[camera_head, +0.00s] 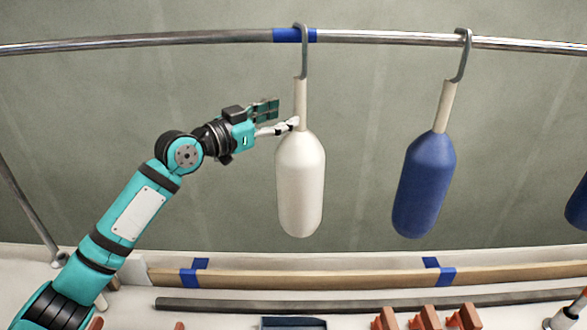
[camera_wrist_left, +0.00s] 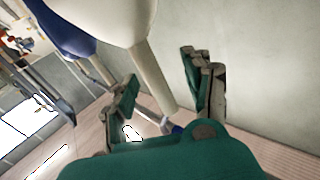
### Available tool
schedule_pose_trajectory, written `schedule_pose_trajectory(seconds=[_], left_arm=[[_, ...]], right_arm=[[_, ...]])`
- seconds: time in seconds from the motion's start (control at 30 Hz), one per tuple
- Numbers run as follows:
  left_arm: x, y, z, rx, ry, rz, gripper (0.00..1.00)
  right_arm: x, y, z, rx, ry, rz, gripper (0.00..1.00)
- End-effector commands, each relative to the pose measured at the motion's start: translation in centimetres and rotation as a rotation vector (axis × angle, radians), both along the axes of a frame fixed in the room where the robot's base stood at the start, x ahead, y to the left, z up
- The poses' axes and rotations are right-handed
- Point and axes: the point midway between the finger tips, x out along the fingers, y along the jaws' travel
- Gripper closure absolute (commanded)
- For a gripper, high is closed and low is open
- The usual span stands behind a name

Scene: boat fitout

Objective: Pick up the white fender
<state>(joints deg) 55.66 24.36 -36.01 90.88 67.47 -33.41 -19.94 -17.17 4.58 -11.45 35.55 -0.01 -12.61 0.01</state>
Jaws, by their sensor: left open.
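The white fender (camera_head: 300,185) hangs upright by its beige neck from a grey hook on the rail. My left gripper (camera_head: 284,112) is open at the left side of this neck, just above the fender's body. The lower fingertip overlaps the neck in the head view; I cannot tell whether it touches. In the left wrist view, the white fender (camera_wrist_left: 110,18) is at the top, and its neck appears between the two spread fingers of my left gripper (camera_wrist_left: 163,85). My right gripper is not clearly in view.
A blue fender (camera_head: 424,185) hangs to the right, and part of another shows at the right edge. The metal rail (camera_head: 180,38) runs across the top. Below are a wooden strip (camera_head: 320,278) with blue tape, a dark bar (camera_head: 240,305) and several orange-brown blocks (camera_head: 430,316).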

Motion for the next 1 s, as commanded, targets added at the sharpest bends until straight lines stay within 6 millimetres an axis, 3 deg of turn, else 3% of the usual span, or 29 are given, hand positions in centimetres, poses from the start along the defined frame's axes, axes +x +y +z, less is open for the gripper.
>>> schedule_pose_trajectory(seconds=[0.23,0.5,0.83,1.0], left_arm=[[1.3,-1.2,0.3,0.001,0.001,-0.001,0.49],[4.0,-3.5,0.3,0.0,0.001,-0.001,0.49],[4.6,-4.0,0.1,0.001,0.0,0.0,0.49],[4.5,-4.0,0.1,0.001,0.0,0.0,0.69]], right_arm=[[0.0,0.0,0.9,0.0,0.0,0.0,0.49],[0.0,0.1,2.4,0.001,0.0,-0.001,0.49],[0.0,0.1,2.4,0.001,0.0,-0.001,0.49],[0.0,0.1,2.4,0.001,0.0,-0.001,0.49]])
